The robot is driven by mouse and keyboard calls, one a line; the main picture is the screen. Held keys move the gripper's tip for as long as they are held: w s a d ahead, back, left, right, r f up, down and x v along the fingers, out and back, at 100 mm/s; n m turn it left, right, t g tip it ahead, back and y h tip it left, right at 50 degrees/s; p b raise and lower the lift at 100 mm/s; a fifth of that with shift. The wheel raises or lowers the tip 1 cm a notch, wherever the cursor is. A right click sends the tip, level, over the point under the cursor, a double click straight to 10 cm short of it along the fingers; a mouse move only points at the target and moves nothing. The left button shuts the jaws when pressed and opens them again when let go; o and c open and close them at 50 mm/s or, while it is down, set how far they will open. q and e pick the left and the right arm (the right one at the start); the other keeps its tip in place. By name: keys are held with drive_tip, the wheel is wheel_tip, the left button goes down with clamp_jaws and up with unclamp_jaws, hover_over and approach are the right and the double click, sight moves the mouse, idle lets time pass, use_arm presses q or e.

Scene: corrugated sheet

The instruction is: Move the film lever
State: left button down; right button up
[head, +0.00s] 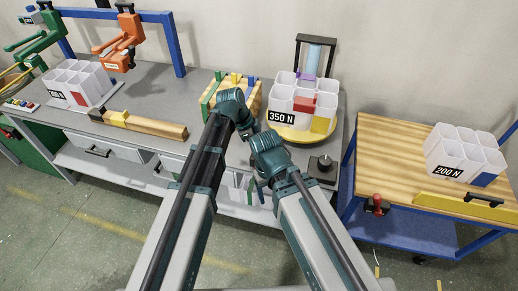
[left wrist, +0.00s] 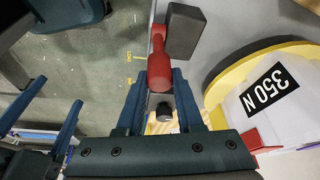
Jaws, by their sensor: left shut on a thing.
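In the left wrist view a red lever (left wrist: 160,62) with a rounded grip runs along the bench's front edge beside a dark block. My left gripper (left wrist: 160,76) has its two teal fingers on either side of the grip and is shut on it. In the head view this gripper and the lever are hidden behind my arms. My right gripper (left wrist: 60,88) shows at the left of the wrist view, its fingers apart and empty over the floor.
A white multi-cell bin marked 350 N (head: 295,105) stands on a yellow round base by the lever. A dark box with a knob (head: 323,168) sits at the bench's front right. A wooden-topped cart (head: 395,155) holds a 200 N bin (head: 462,153). A wooden beam (head: 145,125) lies left.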

use_arm(q)
drive_tip(key=shift+w+a+f+g+h+b, duration=0.25)
drive_tip(key=shift+a+h+b, duration=0.45)
drive_tip(key=shift+b, duration=0.2)
drive_tip(key=shift+w+a+f+g+h+b, duration=0.1)
drive_tip(key=shift+w+a+g+h+b, duration=0.1)
drive_tip(key=shift+a+h+b, duration=0.6)
drive_tip(key=shift+w+a+f+g+h+b, duration=0.15)
drive_tip(key=shift+a+f+g+h+b, duration=0.1)
drive_tip(key=shift+a+h+b, duration=0.55)
drive_tip(key=shift+d+r, duration=0.1)
drive_tip(key=shift+d, duration=0.1)
drive_tip(key=c, duration=0.5)
unclamp_jaws()
drive_tip(key=shift+c, duration=0.2)
drive_tip(key=shift+w+r, duration=0.1)
